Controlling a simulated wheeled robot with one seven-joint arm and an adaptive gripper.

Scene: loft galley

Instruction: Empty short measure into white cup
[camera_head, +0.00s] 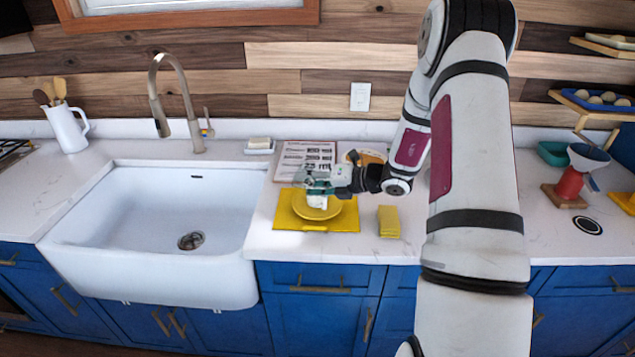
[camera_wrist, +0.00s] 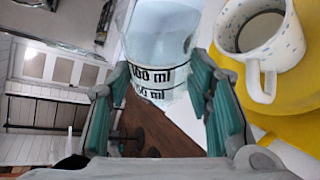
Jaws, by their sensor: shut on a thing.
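My gripper (camera_head: 340,181) is shut on a clear measure (camera_wrist: 160,55) with black ml marks, its teal fingers on either side of it in the wrist view. In the head view the clear measure (camera_head: 313,177) is small and partly hidden by the fingers. It is over or close beside the white cup (camera_head: 317,201), which stands on a yellow plate (camera_head: 330,211). In the wrist view the speckled white cup (camera_wrist: 282,55) is right of the measure, with its mouth showing and a greyish-brown area inside. I cannot tell how much the measure holds.
The plate is on a yellow mat (camera_head: 290,222). A yellow sponge (camera_head: 388,221) stands just right of it. The white sink (camera_head: 170,215) is left. A red container with a funnel (camera_head: 570,183) stands far right.

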